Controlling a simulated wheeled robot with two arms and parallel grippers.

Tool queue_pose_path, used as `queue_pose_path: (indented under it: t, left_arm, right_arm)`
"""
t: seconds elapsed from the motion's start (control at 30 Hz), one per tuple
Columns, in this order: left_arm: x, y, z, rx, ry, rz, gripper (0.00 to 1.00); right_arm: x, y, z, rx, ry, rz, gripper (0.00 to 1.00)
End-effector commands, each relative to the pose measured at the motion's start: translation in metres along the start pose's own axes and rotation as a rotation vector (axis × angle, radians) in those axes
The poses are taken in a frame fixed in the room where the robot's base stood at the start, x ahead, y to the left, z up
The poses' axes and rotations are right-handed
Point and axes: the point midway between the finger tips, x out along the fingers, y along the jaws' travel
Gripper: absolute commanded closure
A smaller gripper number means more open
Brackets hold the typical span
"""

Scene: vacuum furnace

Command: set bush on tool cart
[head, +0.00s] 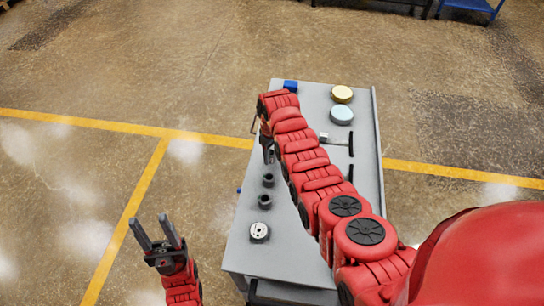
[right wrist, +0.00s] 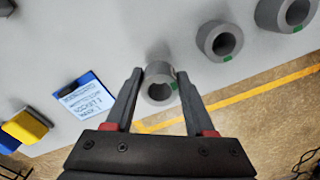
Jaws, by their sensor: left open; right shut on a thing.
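The grey tool cart (head: 240,256) stands in front of me; its top also fills the upper part of the right wrist view (right wrist: 100,35). My right gripper (head: 269,152) is over the cart's left side, shut on a grey ring-shaped bush (right wrist: 158,83) with a green mark. Whether this bush touches the cart top, I cannot tell. Two similar bushes stand on the cart: one (head: 268,180) (right wrist: 220,41) and another (head: 264,201) (right wrist: 285,13). My left gripper (head: 158,233) is open and empty, left of the cart over the floor.
On the cart are a silver disc (head: 259,231), a gold round tin (head: 342,94), a pale blue tin (head: 341,115), a blue item (head: 290,87) and a blue-edged written card (right wrist: 83,95). A yellow-and-blue block (right wrist: 25,128) lies near its edge. My right arm covers the cart's middle.

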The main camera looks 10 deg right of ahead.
Motion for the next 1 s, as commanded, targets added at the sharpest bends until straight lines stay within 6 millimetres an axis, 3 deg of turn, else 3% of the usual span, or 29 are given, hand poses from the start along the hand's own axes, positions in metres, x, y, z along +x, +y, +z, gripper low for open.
queue_pose_path:
  t: [0.03, 0.3, 0.73, 0.77, 0.9, 1.0]
  left_arm:
    - [0.008, 0.0, -0.001, 0.0, 0.0, 0.0, 0.5]
    - [0.007, 0.0, -0.001, 0.0, 0.0, 0.0, 0.5]
    - [0.002, 0.0, 0.0, 0.0, 0.0, 0.0, 0.5]
    - [0.004, 0.0, -0.001, 0.0, 0.0, 0.0, 0.5]
    - [0.004, 0.0, -0.001, 0.0, 0.0, 0.0, 0.5]
    - [0.004, 0.0, -0.001, 0.0, 0.0, 0.0, 0.5]
  right_arm:
    - [0.001, -0.002, 0.002, 0.0, -0.007, -0.005, 1.0]
    - [0.02, -0.001, 0.001, 0.0, -0.004, -0.003, 1.0]
    - [0.026, 0.0, 0.001, 0.0, -0.001, -0.001, 1.0]
    - [0.025, -0.001, 0.001, 0.0, -0.002, -0.001, 0.42]
    - [0.024, -0.001, 0.001, 0.0, -0.002, -0.002, 0.17]
    - [0.024, -0.001, 0.001, 0.0, -0.002, -0.002, 0.16]
